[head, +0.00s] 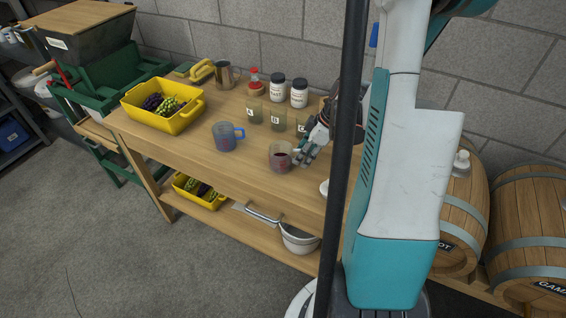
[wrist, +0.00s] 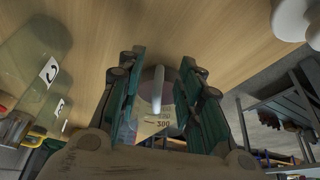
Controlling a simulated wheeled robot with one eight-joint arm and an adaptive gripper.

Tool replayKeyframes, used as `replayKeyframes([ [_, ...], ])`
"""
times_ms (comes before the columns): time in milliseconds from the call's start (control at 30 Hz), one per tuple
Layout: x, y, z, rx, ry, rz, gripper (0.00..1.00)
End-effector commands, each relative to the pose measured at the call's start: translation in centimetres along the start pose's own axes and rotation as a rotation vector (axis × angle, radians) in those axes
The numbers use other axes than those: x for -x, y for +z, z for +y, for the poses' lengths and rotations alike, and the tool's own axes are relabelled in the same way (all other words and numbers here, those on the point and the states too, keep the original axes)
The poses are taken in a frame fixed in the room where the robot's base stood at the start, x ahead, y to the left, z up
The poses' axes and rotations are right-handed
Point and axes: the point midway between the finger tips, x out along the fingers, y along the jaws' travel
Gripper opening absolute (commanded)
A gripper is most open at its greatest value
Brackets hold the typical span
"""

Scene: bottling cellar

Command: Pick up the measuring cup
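A clear measuring cup (head: 280,157) with dark red content stands upright near the table's front edge. In the wrist view a clear cup with printed numbers (wrist: 160,118) shows between my fingers, its pale handle (wrist: 157,88) upright in the gap. My gripper (head: 306,153) is just right of the cup in the head view. In the wrist view my gripper (wrist: 162,65) is open, one finger on each side of the handle, with space showing on both sides.
Labelled glass beakers (head: 277,120) stand behind the cup; two also show in the wrist view (wrist: 38,72). Behind them are white jars (head: 299,93), a red-topped bottle (head: 255,85) and a metal pitcher (head: 225,74). A yellow grape crate (head: 176,124) stands left. Barrels (head: 535,215) stand right.

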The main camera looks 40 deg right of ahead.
Motion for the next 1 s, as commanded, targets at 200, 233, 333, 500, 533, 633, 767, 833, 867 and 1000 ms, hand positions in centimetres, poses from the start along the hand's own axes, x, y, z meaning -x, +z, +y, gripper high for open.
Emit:
replayKeyframes([
  [200, -0.56, -0.02, -0.01, -0.001, 0.000, 0.000, 0.33],
  [233, -0.55, -0.02, -0.01, -0.001, 0.000, 0.000, 0.33],
  [333, -0.54, -0.02, -0.02, -0.001, 0.000, 0.000, 0.17],
  [500, -0.53, -0.03, -0.02, -0.001, 0.000, 0.000, 0.00],
  [533, -0.53, -0.03, -0.02, -0.001, 0.000, 0.000, 0.00],
  [633, -0.53, -0.03, -0.02, -0.001, 0.000, 0.000, 0.00],
  [767, -0.53, -0.03, -0.02, -0.001, 0.000, 0.000, 0.00],
  [833, -0.51, -0.04, -0.02, -0.001, 0.000, 0.000, 0.00],
  [867, -0.47, -0.06, -0.02, -0.001, 0.000, 0.000, 0.00],
  [1000, 0.13, -0.31, -0.02, -0.001, 0.000, 0.000, 0.00],
])
